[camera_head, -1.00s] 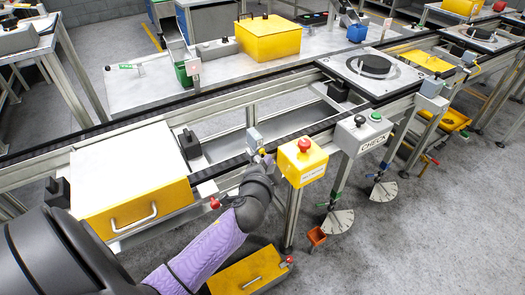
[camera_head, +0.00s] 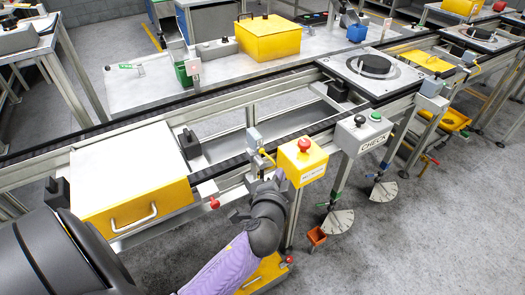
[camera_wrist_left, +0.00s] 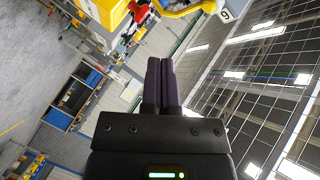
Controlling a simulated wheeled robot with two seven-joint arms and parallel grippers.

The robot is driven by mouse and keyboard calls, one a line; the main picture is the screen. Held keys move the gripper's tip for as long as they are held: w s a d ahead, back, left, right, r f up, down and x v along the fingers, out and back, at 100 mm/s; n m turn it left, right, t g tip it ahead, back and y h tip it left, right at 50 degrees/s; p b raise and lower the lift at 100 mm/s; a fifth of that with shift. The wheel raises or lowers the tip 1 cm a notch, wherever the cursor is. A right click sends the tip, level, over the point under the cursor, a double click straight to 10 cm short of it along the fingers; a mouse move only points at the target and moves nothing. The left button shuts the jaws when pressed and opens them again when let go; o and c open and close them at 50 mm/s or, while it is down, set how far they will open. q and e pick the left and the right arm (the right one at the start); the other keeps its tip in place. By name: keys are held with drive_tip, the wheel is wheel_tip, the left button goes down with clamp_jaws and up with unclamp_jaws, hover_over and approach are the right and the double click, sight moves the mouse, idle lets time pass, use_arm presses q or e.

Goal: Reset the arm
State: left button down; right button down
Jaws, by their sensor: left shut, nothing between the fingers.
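My left arm, with a purple sleeve, comes in from the lower left in the head view. Its dark gripper (camera_head: 264,188) is raised in front of the conveyor's near side, beside the yellow box with the red button (camera_head: 303,160). In the left wrist view the two dark fingers (camera_wrist_left: 160,65) lie together, shut with nothing between them. The gripper's tips are hard to make out in the head view. My right gripper is not in view.
A yellow-fronted drawer (camera_head: 140,212) is left of the arm. A grey CHECK box (camera_head: 363,132) is to the right. A pallet with a black disc (camera_head: 375,66) sits on the conveyor. A yellow case (camera_head: 268,38) stands on the back table. Open floor lies at right.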

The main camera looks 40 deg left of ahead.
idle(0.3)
use_arm(q)
drive_tip(key=s+d+f+g+h+b, duration=0.1)
drive_tip(key=s+f+g, duration=0.1)
drive_tip(key=s+f, duration=0.5)
drive_tip(key=s+d+f+g+h+b, duration=0.1)
drive_tip(key=s+d+f+g+h, duration=0.15)
drive_tip(key=f, duration=0.85)
drive_tip(key=s+d+f+g+h+b, duration=0.1)
drive_tip(key=s+f+g, duration=0.25)
drive_tip(key=f, duration=0.55)
drive_tip(key=s+f+n+g, duration=0.1)
drive_tip(key=s+f+g, duration=0.1)
drive_tip(key=s, duration=0.6)
drive_tip(key=s+f+n+g+h+b, duration=0.1)
drive_tip(key=s+f+n, duration=0.1)
drive_tip(key=s+f, duration=0.3)
drive_tip(key=s+f+n+g, duration=0.1)
drive_tip(key=s+f, duration=0.3)
drive_tip(key=s, duration=0.7)
drive_tip(key=shift+d+f+g+b, duration=0.15)
drive_tip(key=shift+d+g+b, duration=0.15)
drive_tip(key=shift+g, duration=0.5)
